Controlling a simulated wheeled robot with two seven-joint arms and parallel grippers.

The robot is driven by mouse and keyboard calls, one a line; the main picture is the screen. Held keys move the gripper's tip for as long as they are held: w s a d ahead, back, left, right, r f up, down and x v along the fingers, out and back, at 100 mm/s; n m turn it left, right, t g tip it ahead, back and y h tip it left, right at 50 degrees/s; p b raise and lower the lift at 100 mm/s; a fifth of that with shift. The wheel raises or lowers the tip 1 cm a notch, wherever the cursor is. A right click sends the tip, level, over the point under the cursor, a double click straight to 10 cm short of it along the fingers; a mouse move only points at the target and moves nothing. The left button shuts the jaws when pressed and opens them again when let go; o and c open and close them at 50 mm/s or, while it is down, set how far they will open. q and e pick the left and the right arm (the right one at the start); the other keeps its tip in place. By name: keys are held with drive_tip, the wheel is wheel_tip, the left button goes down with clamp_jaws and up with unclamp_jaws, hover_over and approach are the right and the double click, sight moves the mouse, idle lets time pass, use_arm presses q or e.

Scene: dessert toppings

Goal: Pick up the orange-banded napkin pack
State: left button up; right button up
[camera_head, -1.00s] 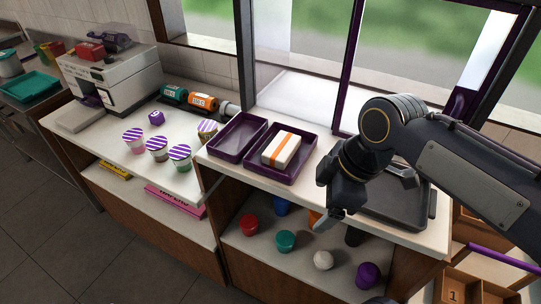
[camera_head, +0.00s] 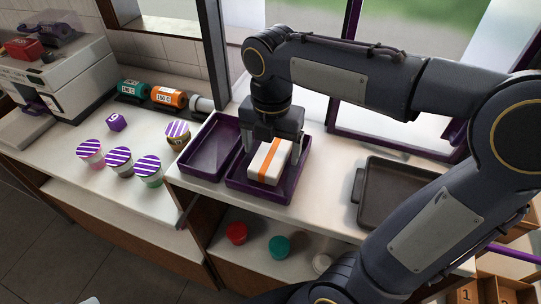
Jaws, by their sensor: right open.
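The orange-banded napkin pack (camera_head: 264,163) is a white block with an orange stripe. It lies in the right-hand purple tray (camera_head: 284,194) on the counter. My right gripper (camera_head: 271,153) is open and points down over the pack. Its fingers reach to either side of the pack's far part, and I cannot tell whether they touch it. The far edge of the pack is partly hidden by the gripper. My left gripper is not in view.
An empty purple tray (camera_head: 207,148) adjoins on the left. A dark grey tray (camera_head: 387,187) lies to the right, partly behind my arm. Lids (camera_head: 279,246) sit on the shelf below.

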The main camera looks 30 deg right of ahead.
drive_tip(key=shift+f, duration=0.55)
drive_tip(key=c, duration=1.1)
drive_tip(key=shift+o, duration=0.2)
drive_tip(key=shift+r, duration=0.15)
drive_tip(key=shift+r, duration=0.6)
drive_tip(key=s+d+r+b, duration=0.1)
drive_tip(key=s+r, duration=1)
drive_tip(key=s, duration=0.3)
drive_tip(key=shift+d+r, duration=0.25)
drive_tip(key=shift+r, duration=0.05)
